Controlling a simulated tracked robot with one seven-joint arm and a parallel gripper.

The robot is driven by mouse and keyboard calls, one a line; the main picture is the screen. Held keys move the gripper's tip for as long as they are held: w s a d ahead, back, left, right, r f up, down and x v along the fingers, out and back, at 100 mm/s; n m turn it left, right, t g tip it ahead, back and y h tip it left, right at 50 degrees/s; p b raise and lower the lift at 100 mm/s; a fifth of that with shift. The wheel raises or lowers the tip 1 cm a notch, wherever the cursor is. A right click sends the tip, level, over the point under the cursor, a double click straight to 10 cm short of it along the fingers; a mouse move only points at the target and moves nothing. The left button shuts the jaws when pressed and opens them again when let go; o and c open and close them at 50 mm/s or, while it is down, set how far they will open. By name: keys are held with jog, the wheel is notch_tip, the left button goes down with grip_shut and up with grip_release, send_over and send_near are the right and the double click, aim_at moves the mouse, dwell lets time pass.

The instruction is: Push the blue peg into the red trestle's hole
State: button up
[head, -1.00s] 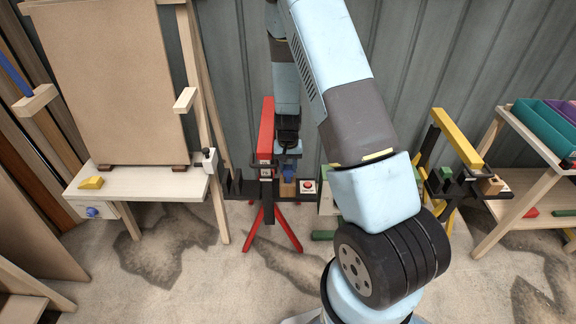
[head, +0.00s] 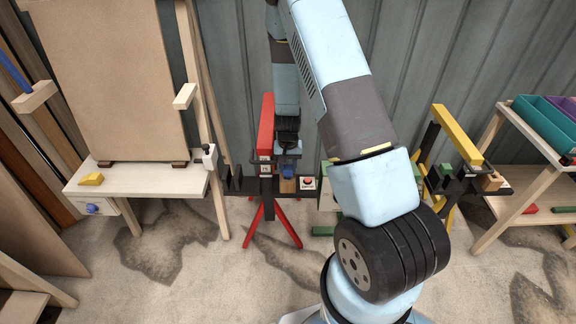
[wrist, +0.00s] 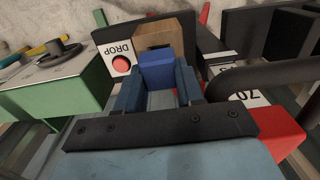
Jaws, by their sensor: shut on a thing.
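The red trestle (head: 266,125) stands in the middle of the head view with its red beam and splayed legs; part of its red beam also shows at the lower right of the wrist view (wrist: 285,133). My gripper (wrist: 158,84) is shut on the blue peg (wrist: 157,69), which sits between its two fingers. The peg also shows as a small blue patch in the head view (head: 288,172). A wooden block (wrist: 164,36) is just beyond the peg; whether they touch I cannot tell. The trestle's hole is not clearly visible.
A white DROP plate with a red button (head: 307,183) lies right of the wooden block on a dark shelf. A green box (wrist: 58,92) is close by on the left in the wrist view. A yellow trestle (head: 457,137) stands at the right, a pale table (head: 140,180) at the left.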

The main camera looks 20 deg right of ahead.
jog(key=shift+f, duration=0.45)
jog(key=o, duration=1.1)
jog(key=shift+a, duration=0.1)
jog(key=shift+w+a+r, duration=0.1)
jog(key=shift+r, duration=0.35)
notch_tip(320, 180, up, 13)
jog(key=shift+d, duration=0.35)
